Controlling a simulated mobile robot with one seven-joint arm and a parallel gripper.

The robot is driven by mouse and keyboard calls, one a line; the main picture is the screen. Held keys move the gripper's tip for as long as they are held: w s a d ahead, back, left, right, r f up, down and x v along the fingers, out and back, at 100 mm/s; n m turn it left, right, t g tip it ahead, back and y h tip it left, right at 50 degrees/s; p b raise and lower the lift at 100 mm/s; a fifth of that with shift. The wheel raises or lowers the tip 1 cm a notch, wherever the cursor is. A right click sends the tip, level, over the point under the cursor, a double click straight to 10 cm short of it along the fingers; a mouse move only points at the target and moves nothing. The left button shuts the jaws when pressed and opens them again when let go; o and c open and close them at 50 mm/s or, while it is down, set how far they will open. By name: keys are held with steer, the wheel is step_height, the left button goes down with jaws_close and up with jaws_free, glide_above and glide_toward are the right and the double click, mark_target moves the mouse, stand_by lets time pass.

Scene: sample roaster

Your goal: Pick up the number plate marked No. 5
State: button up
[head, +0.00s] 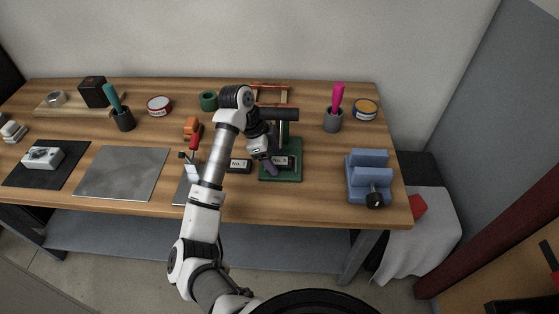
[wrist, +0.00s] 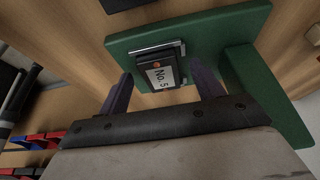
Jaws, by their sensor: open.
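The No. 5 plate (wrist: 164,76) is a dark block with a white label and an orange dot, in the wrist view. It rests at a silver strip on the green stand (wrist: 240,25). In the head view the plate (head: 284,162) sits on the green stand's base (head: 291,176), partly hidden by my gripper (head: 268,165). In the wrist view my gripper (wrist: 161,72) is open, one purple finger to either side of the plate. I see no finger clearly touching it; the depth gap is hard to judge.
A second dark plate with a white label (head: 238,166) lies on the table left of the stand. A blue vise (head: 369,178) is to the right. A grey cup with a pink-handled tool (head: 334,122) stands behind. A grey sheet (head: 122,172) lies at the left.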

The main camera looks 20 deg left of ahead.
steer(key=shift+f, duration=0.15)
steer(key=c, duration=1.3)
